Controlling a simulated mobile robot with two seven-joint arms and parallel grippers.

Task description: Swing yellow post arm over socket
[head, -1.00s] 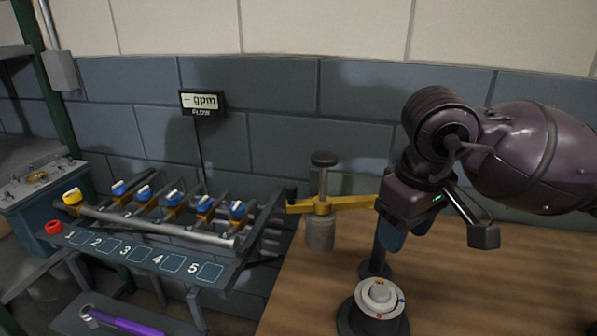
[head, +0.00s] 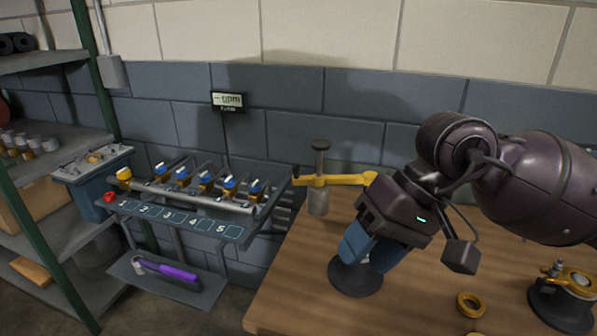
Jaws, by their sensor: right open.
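The yellow post arm (head: 345,179) juts to the right from a post with a dark knob (head: 321,146), with a grey cylinder (head: 319,201) hanging below it. Its right end meets the outline of my right gripper's body; I cannot tell whether they touch. My right gripper (head: 369,252) points down with its two blue fingers apart, over a round black base (head: 352,280). The fingers hide most of what stands on this base, so I cannot make out the socket there. My left gripper is out of view.
On the wooden table (head: 300,290), a yellow ring (head: 470,304) lies at the front, and a black fixture with a yellow top (head: 565,300) stands at right. A numbered valve rack (head: 190,218) is at left, with a purple-handled tool (head: 172,271) on a shelf below.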

